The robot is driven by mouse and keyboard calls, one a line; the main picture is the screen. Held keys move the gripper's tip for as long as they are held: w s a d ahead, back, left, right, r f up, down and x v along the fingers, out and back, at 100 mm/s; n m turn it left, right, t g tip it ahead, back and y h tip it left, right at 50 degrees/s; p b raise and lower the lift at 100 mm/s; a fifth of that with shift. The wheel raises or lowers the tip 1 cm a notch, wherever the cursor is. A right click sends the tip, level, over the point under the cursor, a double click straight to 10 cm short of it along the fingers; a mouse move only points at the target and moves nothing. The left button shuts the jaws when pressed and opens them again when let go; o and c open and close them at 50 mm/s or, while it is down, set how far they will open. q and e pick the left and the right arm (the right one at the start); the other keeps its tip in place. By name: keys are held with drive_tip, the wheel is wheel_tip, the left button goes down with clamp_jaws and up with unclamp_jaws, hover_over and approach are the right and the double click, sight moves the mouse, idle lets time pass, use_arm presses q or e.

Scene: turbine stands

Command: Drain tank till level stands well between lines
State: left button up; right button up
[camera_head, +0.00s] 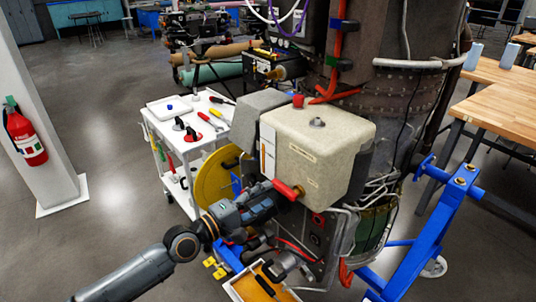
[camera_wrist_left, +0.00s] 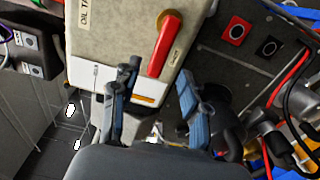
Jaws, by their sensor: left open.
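The beige tank (camera_head: 322,140) sits on the turbine stand; its lettering and side also show in the left wrist view (camera_wrist_left: 110,40). A white level strip with an orange part (camera_head: 267,150) is on its left side. The strip also shows in the wrist view (camera_wrist_left: 95,76), partly behind a finger; I cannot read the level against lines. A red valve lever (camera_head: 288,190) is low on the tank's front; it also shows in the wrist view (camera_wrist_left: 165,45). My left gripper (camera_head: 272,192) is open beside the lever. In the wrist view its fingers (camera_wrist_left: 158,75) are spread, with the lever just beyond them.
A white tool cart (camera_head: 152,128) stands left of the tank. A yellow disc (camera_head: 212,178) is behind my arm. A shallow tray (camera_head: 240,291) lies below the tank. Blue stand legs (camera_head: 440,215) and a wooden bench (camera_head: 510,95) are at right. Floor is clear at left.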

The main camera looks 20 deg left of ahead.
use_arm(q)
drive_tip(key=shift+b+v, duration=0.7)
drive_tip(key=shift+v, duration=2)
drive_tip(key=w+a+f+m+g+y, duration=0.1)
drive_tip(key=a+f+y, duration=0.25)
drive_tip(key=f, duration=0.65)
drive_tip(key=a+f+m+y, duration=0.15)
drive_tip(key=a+f, duration=0.25)
drive_tip(key=f, duration=0.5)
drive_tip(key=s+a+f+m+g+y, duration=0.1)
drive_tip(key=s+a+f+g+y, duration=0.15)
drive_tip(key=f, duration=0.65)
drive_tip(key=s+a+f+m+g+y, duration=0.15)
drive_tip(key=s+f, duration=0.25)
drive_tip(key=f, duration=0.5)
drive_tip(key=s+f+m+g, duration=0.2)
drive_tip(key=s+f, duration=0.7)
drive_tip(key=f, duration=0.1)
drive_tip(key=s+d+f+m+g, duration=0.2)
drive_tip(key=s+f, duration=0.3)
drive_tip(key=s, duration=0.5)
drive_tip(key=s+d+f+m+g, duration=0.2)
drive_tip(key=s+d+f+m, duration=0.1)
drive_tip(key=s, duration=0.7)
drive_tip(key=s+d+f+m+g, duration=0.2)
drive_tip(key=s+f, duration=0.5)
drive_tip(key=s, duration=0.4)
drive_tip(key=shift+d+m+g+y, duration=0.3)
drive_tip(key=shift+d+g+y, duration=0.15)
drive_tip(key=shift+d, duration=0.5)
